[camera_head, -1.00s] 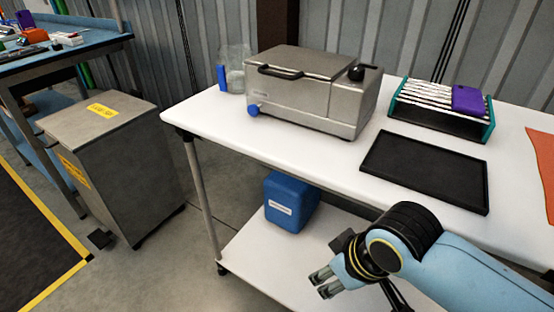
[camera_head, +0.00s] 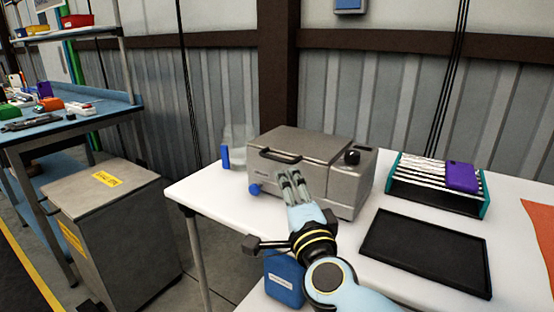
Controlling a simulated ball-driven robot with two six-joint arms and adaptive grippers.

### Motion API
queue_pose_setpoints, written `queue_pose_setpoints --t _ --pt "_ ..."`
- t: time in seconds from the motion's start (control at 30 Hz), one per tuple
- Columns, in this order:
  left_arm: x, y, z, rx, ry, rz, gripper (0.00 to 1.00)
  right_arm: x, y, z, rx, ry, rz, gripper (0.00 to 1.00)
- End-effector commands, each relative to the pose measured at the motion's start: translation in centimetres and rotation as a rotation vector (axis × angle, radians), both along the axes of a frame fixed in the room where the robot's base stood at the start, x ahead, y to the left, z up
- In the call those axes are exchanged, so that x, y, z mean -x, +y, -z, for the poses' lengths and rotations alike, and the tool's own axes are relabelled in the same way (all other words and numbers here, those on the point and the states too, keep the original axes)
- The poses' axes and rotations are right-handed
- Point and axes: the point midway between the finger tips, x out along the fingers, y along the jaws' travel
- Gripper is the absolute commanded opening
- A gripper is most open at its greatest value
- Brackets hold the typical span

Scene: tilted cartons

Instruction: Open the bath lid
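The bath (camera_head: 345,190) is a grey metal box on the white table, with a black knob on its right part and a blue tap at its lower left. Its flat lid (camera_head: 312,143) is down, with a dark handle (camera_head: 279,155) along the front edge. My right gripper (camera_head: 289,178) is raised in front of the bath, fingers pointing up toward the lid's front edge. In the picture its tips lie just below and right of the handle; I cannot tell if they touch. The fingers look close together, with nothing seen between them. My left gripper is not in view.
A black tray (camera_head: 428,252) and a rack (camera_head: 437,184) with a purple block (camera_head: 462,177) stand right of the bath. A clear jar (camera_head: 237,147) stands left of it. A grey bin (camera_head: 112,230) stands at left.

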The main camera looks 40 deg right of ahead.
Motion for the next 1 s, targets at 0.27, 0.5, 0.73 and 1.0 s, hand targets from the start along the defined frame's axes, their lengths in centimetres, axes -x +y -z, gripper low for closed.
queue_pose_setpoints --t 0.27,0.5,0.73,1.0 --pt "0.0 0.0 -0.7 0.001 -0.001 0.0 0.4 -4.3 -1.8 -0.9 0.002 -0.004 0.002 0.33" --pt "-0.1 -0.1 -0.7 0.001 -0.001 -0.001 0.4 -8.2 -3.3 -1.3 0.004 -0.003 0.0 0.33" --pt "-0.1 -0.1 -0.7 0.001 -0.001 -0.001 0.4 -9.6 -3.9 -1.4 0.002 0.0 0.0 0.33" --pt "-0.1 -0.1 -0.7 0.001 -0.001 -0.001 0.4 -9.6 -3.9 -1.4 0.002 0.0 0.0 0.3"
